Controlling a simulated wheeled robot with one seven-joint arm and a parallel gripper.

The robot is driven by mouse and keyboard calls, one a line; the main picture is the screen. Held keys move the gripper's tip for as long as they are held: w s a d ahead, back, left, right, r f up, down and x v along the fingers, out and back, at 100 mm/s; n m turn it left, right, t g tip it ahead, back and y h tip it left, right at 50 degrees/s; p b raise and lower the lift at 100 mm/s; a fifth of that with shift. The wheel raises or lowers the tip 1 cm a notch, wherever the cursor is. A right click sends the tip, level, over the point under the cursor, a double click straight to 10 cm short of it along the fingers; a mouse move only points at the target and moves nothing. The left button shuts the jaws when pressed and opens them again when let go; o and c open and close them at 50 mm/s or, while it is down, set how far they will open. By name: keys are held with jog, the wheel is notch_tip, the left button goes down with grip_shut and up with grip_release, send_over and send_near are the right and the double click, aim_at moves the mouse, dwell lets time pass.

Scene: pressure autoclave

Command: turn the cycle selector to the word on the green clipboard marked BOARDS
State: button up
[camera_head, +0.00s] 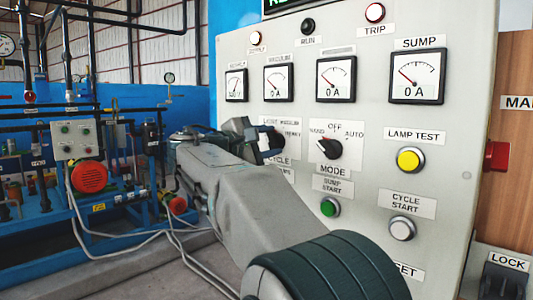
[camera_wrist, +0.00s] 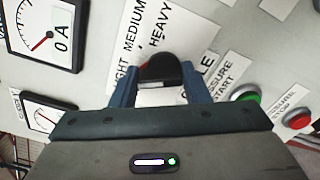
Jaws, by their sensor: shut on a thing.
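The cycle selector is a dark knob (camera_wrist: 160,68) on a white plate lettered LIGHT, MEDIUM, HEAVY, with a CYCLE label below, partly covered. My gripper (camera_wrist: 160,84) has one finger on each side of the knob and is shut on it. In the head view my gripper (camera_head: 262,140) reaches the panel at this selector, hiding much of the knob and its plate. I cannot tell which word the knob points to. The green clipboard marked BOARDS is not in either view.
The grey panel (camera_head: 460,140) carries the MODE selector (camera_head: 328,148) just right of my gripper. Green (camera_head: 330,207), yellow (camera_head: 410,160) and silver (camera_head: 402,229) buttons sit further right. Meters line the top. Blue pump equipment (camera_head: 85,180) stands left.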

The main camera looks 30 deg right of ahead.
jog(key=m+b, duration=0.2)
jog(key=f+m+b, duration=0.1)
jog(key=m+b, duration=0.1)
jog(key=m, duration=0.1)
jog(key=shift+s+m, duration=0.1)
jog(key=shift+m, duration=0.2)
jog(key=m+b, duration=0.4)
jog(key=shift+m, duration=0.3)
jog(key=m+b, duration=0.3)
jog(key=m, duration=0.2)
jog(key=shift+f, duration=0.1)
jog(key=shift+m+b, duration=1.05)
jog(key=shift+m, duration=0.95)
jog(key=o, duration=1)
jog(key=v, duration=1.4)
jog(key=shift+d+r, duration=0.1)
jog(key=shift+r, duration=0.1)
